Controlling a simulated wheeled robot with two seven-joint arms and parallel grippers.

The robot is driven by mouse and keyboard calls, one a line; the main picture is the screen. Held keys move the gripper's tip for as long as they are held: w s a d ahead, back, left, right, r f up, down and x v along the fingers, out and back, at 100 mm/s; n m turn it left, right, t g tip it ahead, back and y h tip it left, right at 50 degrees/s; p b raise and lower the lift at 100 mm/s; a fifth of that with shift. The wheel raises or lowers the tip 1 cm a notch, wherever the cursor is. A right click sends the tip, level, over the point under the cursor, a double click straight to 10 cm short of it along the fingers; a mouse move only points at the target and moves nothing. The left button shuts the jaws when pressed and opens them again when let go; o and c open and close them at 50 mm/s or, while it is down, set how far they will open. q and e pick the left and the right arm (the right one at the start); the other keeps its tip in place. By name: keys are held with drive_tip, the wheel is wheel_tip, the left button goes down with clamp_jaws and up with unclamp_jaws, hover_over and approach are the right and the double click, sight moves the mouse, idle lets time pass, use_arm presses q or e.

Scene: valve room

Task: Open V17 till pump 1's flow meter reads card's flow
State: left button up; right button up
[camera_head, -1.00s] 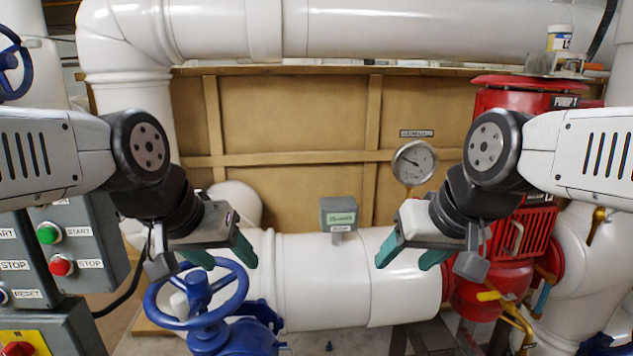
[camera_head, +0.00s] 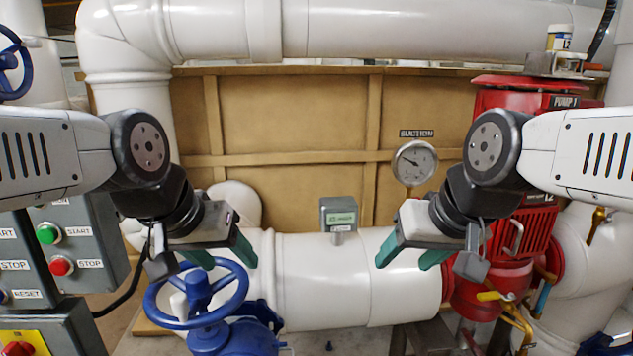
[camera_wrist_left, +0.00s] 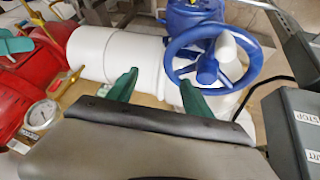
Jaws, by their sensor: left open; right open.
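A blue valve handwheel (camera_head: 197,293) with a white knob stands on the white pipe at the lower left; no V17 tag is legible on it. It also shows in the left wrist view (camera_wrist_left: 214,60). My left gripper (camera_head: 222,259) is open and empty, just above and in front of the wheel in the head view. A grey flow meter (camera_head: 339,215) with a green display sits on the pipe at centre; its digits are too small to read. My right gripper (camera_head: 405,258) is open and empty over the pipe, right of the meter. No card is seen.
Red pump 1 (camera_head: 505,240) stands at the right, with a round suction gauge (camera_head: 414,163) to its left. A control box (camera_head: 78,245) with start and stop buttons is at the left. Another blue wheel (camera_head: 12,62) is at the upper left.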

idle(0.9)
use_arm(q)
drive_tip(key=c, duration=0.4)
